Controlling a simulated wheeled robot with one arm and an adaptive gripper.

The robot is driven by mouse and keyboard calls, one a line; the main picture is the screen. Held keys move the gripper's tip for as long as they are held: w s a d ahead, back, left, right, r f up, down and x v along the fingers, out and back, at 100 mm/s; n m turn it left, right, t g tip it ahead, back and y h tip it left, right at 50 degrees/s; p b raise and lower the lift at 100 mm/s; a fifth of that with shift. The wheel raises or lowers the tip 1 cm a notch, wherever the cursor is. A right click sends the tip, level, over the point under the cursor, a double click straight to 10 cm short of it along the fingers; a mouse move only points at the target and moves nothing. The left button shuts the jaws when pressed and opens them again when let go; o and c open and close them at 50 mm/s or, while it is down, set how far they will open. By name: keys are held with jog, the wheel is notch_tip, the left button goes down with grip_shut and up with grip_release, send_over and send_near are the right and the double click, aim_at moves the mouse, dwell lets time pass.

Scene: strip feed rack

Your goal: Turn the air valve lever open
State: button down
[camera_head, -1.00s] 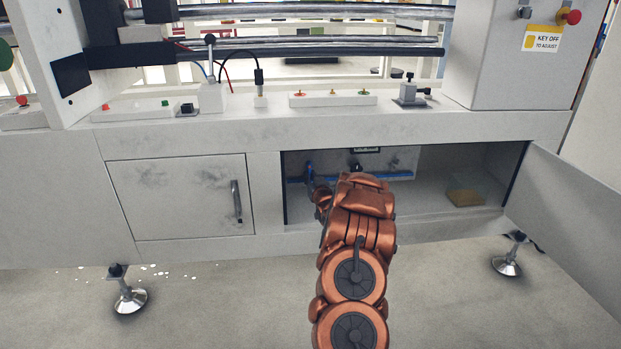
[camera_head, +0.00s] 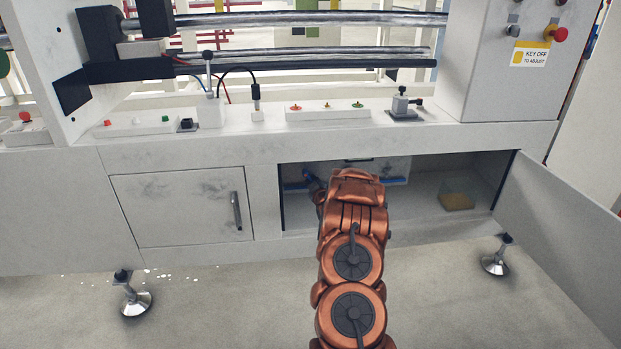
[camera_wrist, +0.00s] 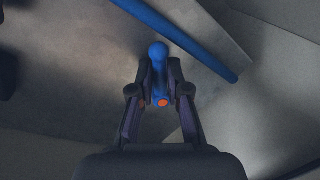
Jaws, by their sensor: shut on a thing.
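The blue valve lever (camera_wrist: 158,58) is in the middle of the wrist view, with an orange round spot near its lower end. My gripper (camera_wrist: 160,78) is shut on it, one dark finger on each side. A blue pipe (camera_wrist: 185,40) runs diagonally just beyond. In the head view, the blue pipe (camera_head: 396,181) shows inside the open cabinet bay (camera_head: 425,218). My copper-coloured arm reaches into the bay and hides the gripper and most of the valve there.
The open door (camera_head: 570,225) stands out to the right of the bay. A clear bin (camera_head: 458,195) with yellowish contents is in the bay's right part. A closed door (camera_head: 185,207) is on the left. The bench ledge (camera_head: 250,147) runs above the opening.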

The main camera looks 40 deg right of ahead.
aim_at(314, 171)
jog(key=r+n+p, duration=0.1)
jog(key=n, duration=0.1)
jog(key=r+n+g+h+p, duration=0.1)
jog(key=n, duration=0.2)
jog(key=d+n+g+p, duration=0.1)
jog(key=n+p, duration=0.1)
jog(key=n, duration=0.1)
jog(key=shift+s+r+h, duration=0.3)
jog(key=shift+r, duration=0.1)
jog(key=shift+a, duration=0.1)
dwell(0.4)
jog(key=c, duration=1.1)
grip_release()
jog(key=shift+c, duration=0.2)
jog(key=shift+s, duration=0.1)
